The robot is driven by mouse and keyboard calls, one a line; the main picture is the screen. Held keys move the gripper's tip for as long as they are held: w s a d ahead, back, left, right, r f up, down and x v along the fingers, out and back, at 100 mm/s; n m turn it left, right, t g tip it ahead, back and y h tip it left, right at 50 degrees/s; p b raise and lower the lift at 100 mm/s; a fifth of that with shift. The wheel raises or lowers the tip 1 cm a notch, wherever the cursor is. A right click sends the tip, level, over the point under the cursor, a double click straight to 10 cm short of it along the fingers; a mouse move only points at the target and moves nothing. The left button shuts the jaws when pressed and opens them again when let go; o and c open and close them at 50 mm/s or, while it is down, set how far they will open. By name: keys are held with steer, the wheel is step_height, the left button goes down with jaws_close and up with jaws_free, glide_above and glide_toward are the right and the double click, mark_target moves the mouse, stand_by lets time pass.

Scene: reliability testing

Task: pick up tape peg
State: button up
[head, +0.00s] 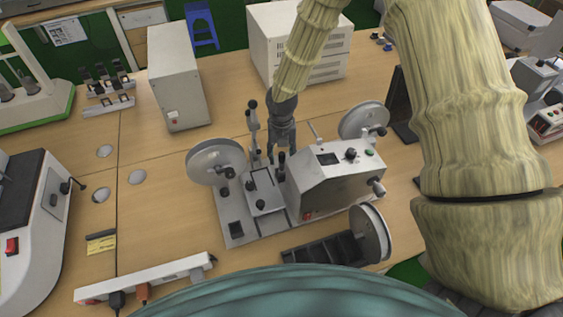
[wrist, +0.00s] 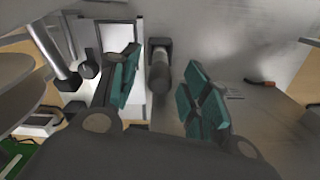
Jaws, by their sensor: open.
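A grey tape-testing machine (head: 335,182) stands on the wooden table in the head view, with several dark pegs and knobs on it. My gripper (head: 283,147) points down over the machine's middle, just left of its sloped control box. In the wrist view, my gripper (wrist: 160,98) has its two teal-padded fingers apart. A dark, round-ended peg (wrist: 159,74) shows in the gap between them; I cannot tell whether it touches either pad. Which of the pegs is the tape peg is not clear. The lower part of the peg area is partly hidden by my fingers in the head view.
Close around my gripper are a left reel (head: 214,155), a back right reel (head: 362,121) and a post (head: 253,130). A front reel (head: 370,234) stands by a black tray (head: 320,249). A power strip (head: 145,280) lies front left. Bare table lies left of the machine.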

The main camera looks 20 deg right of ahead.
mark_target(282, 165)
steer(key=shift+f, duration=1.1)
steer(key=shift+c, duration=0.5)
jaws_close()
